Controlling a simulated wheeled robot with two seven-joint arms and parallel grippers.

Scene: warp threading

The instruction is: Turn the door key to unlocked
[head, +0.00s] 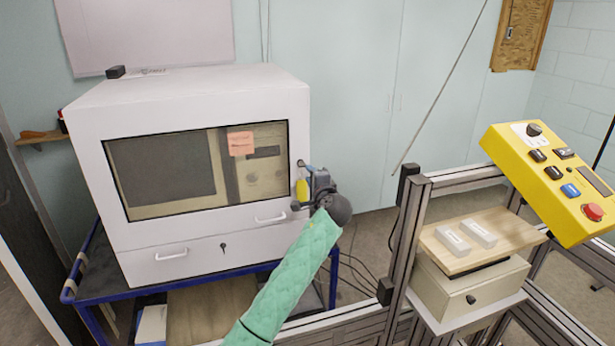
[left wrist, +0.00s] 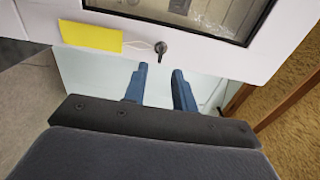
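The door key (left wrist: 161,48) sits in the white door right of its window, with a yellow tag (left wrist: 90,36) tied to it by a loop. The tag (head: 302,188) also shows in the head view, where my gripper covers most of the key. My left gripper (left wrist: 159,71) has its two blue fingers apart, with nothing between them. The key is just beyond the fingertips, roughly in line with the gap, and looks untouched. In the head view my left gripper (head: 311,175) is at the right edge of the white cabinet (head: 190,88). My right gripper is not in view.
A second keyhole or key (head: 223,247) is in the lower drawer, between handles. The cabinet stands on a blue-framed cart (head: 90,268). At right are a metal frame (head: 418,230), a yellow control box (head: 550,190) and a wooden board with two white blocks.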

